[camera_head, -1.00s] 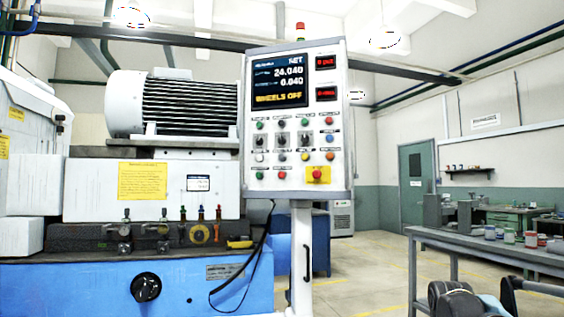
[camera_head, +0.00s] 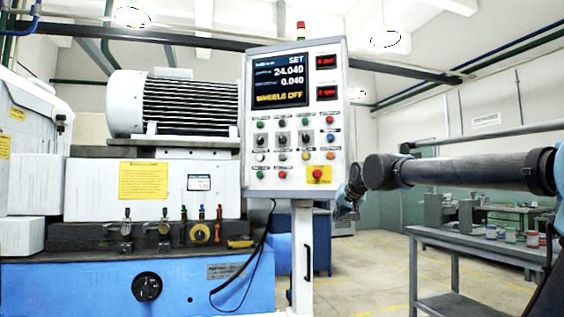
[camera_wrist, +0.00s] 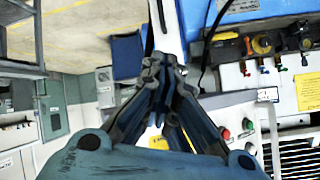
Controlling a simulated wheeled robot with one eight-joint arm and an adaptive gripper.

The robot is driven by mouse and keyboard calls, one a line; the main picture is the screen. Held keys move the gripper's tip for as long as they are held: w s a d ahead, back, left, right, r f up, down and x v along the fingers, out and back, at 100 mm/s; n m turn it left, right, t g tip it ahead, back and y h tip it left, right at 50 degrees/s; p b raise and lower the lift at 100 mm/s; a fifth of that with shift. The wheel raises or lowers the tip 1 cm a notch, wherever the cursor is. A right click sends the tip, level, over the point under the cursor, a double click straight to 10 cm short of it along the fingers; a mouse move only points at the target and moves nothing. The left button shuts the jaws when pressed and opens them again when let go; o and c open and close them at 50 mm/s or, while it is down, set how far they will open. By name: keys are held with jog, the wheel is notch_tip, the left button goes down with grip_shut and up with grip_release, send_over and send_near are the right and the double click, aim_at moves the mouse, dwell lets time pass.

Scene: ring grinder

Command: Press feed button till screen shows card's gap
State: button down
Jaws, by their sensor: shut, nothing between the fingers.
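The control panel (camera_head: 296,215) stands upright on a post, with rows of coloured buttons and knobs. Its screen (camera_head: 279,80) reads SET, 24.040, 0.040 and WHEELS OFF. Small labels above the buttons are too small to read, so I cannot tell which is the feed button. A yellow card (camera_head: 143,180) and a small white card (camera_head: 198,183) are on the machine front; their text is unreadable. My gripper (camera_wrist: 158,75) is shut and empty. In the head view it is just right of the panel's lower edge, apart from the buttons. In the wrist view its fingers hide part of the panel.
The blue and white grinder (camera_head: 215,290) fills the left. A black cable (camera_head: 262,245) hangs below the panel. A red emergency stop (camera_head: 317,174) on a yellow plate is at the panel's lower right. A grey bench (camera_head: 450,238) stands at right; floor between is clear.

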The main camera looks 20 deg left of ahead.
aim_at(280, 158)
jog(key=w+a+r+t+y, duration=0.1)
jog(key=w+a+r+y, duration=0.1)
jog(key=a+r, duration=0.9)
jog(key=w+a+r+t+y, duration=0.1)
jog(key=a+r+y, duration=0.3)
jog(key=a+r, duration=0.7)
jog(key=w+a, duration=0.1)
jog(key=a, duration=0.2)
jog(key=shift+a, duration=0.2)
jog(key=shift+w, duration=0.2)
jog(key=shift+w, duration=4.2)
jog(key=shift+w, duration=0.2)
jog(key=shift+w, duration=0.2)
